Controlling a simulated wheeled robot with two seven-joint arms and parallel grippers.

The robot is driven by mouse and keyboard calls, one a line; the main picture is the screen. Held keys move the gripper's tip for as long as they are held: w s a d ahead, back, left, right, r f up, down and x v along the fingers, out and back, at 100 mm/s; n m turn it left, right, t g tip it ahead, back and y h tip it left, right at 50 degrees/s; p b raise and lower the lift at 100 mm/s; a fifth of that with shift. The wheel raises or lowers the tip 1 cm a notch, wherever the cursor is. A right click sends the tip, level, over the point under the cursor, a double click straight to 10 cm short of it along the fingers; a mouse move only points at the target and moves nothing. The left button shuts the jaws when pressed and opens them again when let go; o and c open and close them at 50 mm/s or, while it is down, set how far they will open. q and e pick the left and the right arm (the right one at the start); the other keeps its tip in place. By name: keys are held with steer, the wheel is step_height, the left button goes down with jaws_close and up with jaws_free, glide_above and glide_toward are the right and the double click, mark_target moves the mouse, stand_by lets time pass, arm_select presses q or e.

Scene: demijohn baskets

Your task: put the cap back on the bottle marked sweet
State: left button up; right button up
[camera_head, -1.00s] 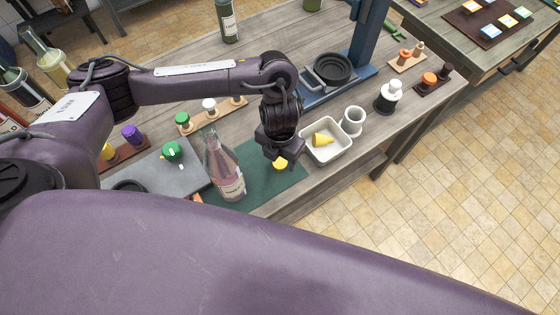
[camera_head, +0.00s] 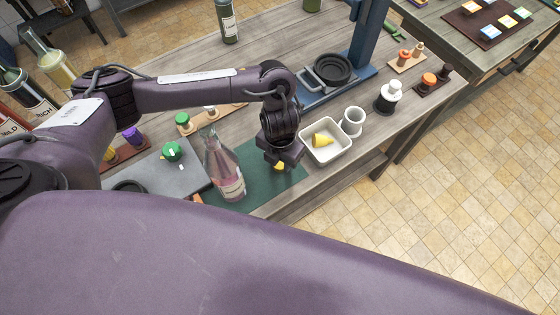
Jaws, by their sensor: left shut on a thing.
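A clear bottle (camera_head: 222,168) with pinkish contents and no cap stands on the dark green mat (camera_head: 286,184). Its label is too small to read, so I cannot tell whether it says sweet. My left gripper (camera_head: 279,164) points down just right of the bottle, over the mat. It is shut on a small yellow cap (camera_head: 280,167), mostly hidden by the fingers. The gripper is apart from the bottle. My right gripper is not in view.
A white tray (camera_head: 309,153) with a yellow piece and a white cup (camera_head: 352,121) stand right of the gripper. A grey slab with a green cap (camera_head: 172,151) lies left of the bottle. A blue stand (camera_head: 363,47) and a dark bottle (camera_head: 229,22) are behind.

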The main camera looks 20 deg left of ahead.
arm_select(q)
steer(key=shift+r, duration=0.1)
steer(key=shift+w+r, duration=0.1)
steer(key=shift+r, duration=0.5)
step_height(320, 180, up, 8)
steer(key=p, duration=0.2)
step_height(320, 180, up, 11)
glide_above(280, 163)
steer(key=shift+f, duration=0.2)
